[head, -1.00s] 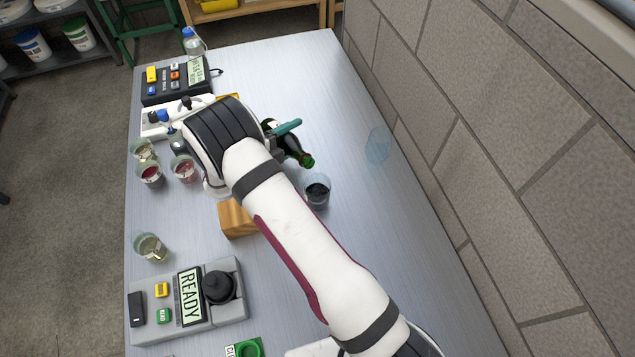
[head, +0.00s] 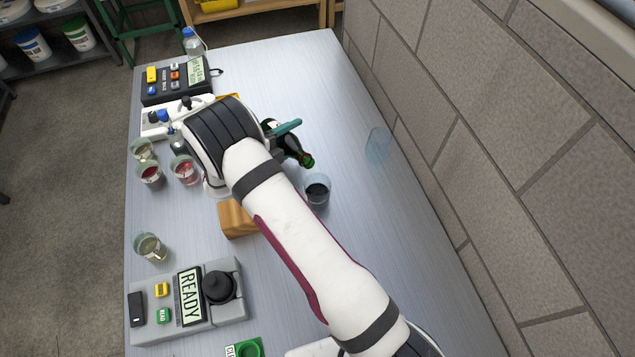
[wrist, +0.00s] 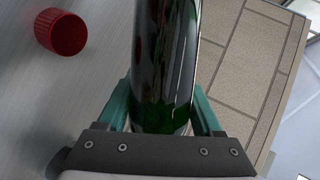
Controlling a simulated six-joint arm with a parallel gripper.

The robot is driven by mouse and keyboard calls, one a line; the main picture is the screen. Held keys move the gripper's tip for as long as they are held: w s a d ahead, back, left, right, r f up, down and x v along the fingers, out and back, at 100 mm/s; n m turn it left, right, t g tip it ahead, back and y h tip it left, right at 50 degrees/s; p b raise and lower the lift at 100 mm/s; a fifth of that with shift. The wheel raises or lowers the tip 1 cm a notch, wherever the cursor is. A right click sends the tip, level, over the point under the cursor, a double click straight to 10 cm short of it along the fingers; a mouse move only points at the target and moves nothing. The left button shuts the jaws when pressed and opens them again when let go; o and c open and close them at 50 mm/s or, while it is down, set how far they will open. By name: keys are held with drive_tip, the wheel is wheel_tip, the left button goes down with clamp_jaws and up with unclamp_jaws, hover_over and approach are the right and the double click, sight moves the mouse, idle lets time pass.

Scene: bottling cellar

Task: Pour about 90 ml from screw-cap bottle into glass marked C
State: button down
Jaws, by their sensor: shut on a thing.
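My gripper (head: 286,129) is shut on a dark green bottle (head: 296,150). The bottle is tilted, its mouth pointing down and to the right in the head view. In the wrist view the bottle (wrist: 165,60) stands between the teal fingers. A glass (head: 317,190) with dark liquid stands just below the bottle mouth in the picture. I see no stream between them, and no letter is readable on this glass. Other glasses stand to the left: a pale one (head: 144,150), two with red liquid (head: 150,176) (head: 186,170), and one with yellowish liquid (head: 150,248).
A ridged red cap (wrist: 62,32) lies on the table in the wrist view. An empty clear glass (head: 377,146) stands near the block wall. A wooden block (head: 236,218) is beside my arm. A grey device (head: 222,325) shows READY. A black device (head: 180,80) is at the back left.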

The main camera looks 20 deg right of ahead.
sight(298, 142)
drive_tip(key=shift+s+d+n+g, duration=0.1)
drive_tip(key=shift+s+n+g, duration=0.15)
drive_tip(key=shift+n+g, duration=0.25)
drive_tip(key=s+r+n+g, duration=0.1)
drive_tip(key=s+d+n+g, duration=0.1)
drive_tip(key=n, duration=0.1)
drive_tip(key=shift+s+r, duration=0.3)
drive_tip(key=shift+r, duration=0.05)
drive_tip(key=shift+s+r+n+g+h, duration=0.15)
drive_tip(key=shift+n+g+h, duration=0.15)
drive_tip(key=shift+n+g, duration=0.3)
drive_tip(key=shift+s+r+n+g, duration=0.1)
drive_tip(key=shift+r+n+g, duration=0.05)
drive_tip(key=shift+n+g, duration=0.3)
drive_tip(key=shift+s+d+f+n+g+h, duration=0.15)
drive_tip(key=shift+s+f+n+g+h, duration=0.1)
drive_tip(key=shift+f+n+g+h, duration=0.4)
drive_tip(key=shift+s+d+n+g, duration=0.1)
drive_tip(key=shift+s+n+g, duration=0.1)
drive_tip(key=shift+n+g, duration=0.45)
idle(0.4)
